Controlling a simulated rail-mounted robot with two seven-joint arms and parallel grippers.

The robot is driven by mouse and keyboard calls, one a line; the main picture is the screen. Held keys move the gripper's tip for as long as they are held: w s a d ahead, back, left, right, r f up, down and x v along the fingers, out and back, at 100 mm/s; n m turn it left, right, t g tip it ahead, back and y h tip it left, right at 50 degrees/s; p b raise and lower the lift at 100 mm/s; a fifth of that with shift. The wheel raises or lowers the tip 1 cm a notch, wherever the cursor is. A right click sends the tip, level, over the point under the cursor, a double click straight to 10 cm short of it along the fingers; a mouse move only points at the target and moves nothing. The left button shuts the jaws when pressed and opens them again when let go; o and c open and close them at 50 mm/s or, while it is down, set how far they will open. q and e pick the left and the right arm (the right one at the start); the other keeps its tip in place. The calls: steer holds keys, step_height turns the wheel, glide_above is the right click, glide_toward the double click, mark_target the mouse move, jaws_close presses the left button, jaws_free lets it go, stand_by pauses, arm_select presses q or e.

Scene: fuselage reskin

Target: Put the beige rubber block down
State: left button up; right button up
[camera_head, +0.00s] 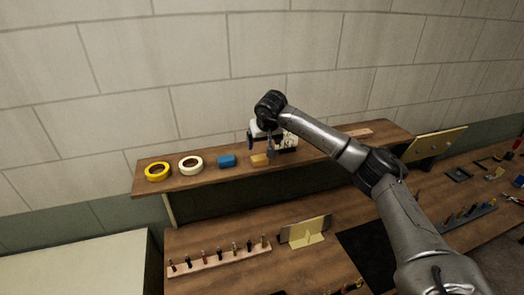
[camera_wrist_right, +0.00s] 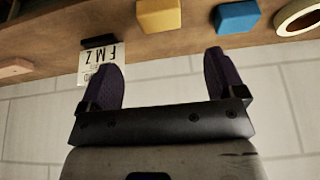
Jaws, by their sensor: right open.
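The beige rubber block (camera_head: 260,160) sits on the wooden upper shelf, just right of a blue block (camera_head: 227,161). It also shows at the top of the right wrist view (camera_wrist_right: 160,17), resting on the shelf beside the blue block (camera_wrist_right: 237,17). My right gripper (camera_head: 261,146) is above and behind the beige block in the head view. In the right wrist view its two dark fingers (camera_wrist_right: 164,72) are wide apart, with nothing between them. The block is apart from both fingers. My left gripper is not in view.
On the shelf (camera_head: 206,178), a yellow tape roll (camera_head: 158,171) and a cream tape roll (camera_head: 190,165) stand left. A white lettered card (camera_wrist_right: 99,64) is close by one finger. The block wall is behind. A tool rack (camera_head: 220,256) lies on the bench below.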

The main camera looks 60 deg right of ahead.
steer(key=w+a+f+m+t+y, duration=0.1)
steer(key=w+a+f+y, duration=0.15)
steer(key=a, duration=0.65)
steer(key=w+a+f+t+y, duration=0.2)
steer(key=a+f+y, duration=0.15)
steer(key=a, duration=0.55)
steer(key=w+a+f+m+t+y, duration=0.15)
steer(key=a+y, duration=0.25)
steer(key=a, duration=0.5)
steer(key=s+a+m+t+y, duration=0.35)
steer(key=a+m+y, duration=0.35)
steer(key=a+m, duration=0.5)
steer(key=s+f+n+g+h, duration=0.3)
steer(key=s+f+n+h, duration=1.6)
steer(key=n, duration=1.1)
steer(key=s+a+f+m+g+y, duration=0.1)
steer(key=s+f+m+g+y, duration=0.1)
steer(key=s, duration=0.5)
steer(key=s+a+f+m+g+y, duration=0.1)
steer(key=s+f+m+g+y, duration=0.1)
steer(key=s, duration=0.6)
steer(key=shift+a+m+g+y, duration=0.25)
steer(key=shift+m+g+y, duration=0.25)
steer(key=shift+m+y, duration=0.15)
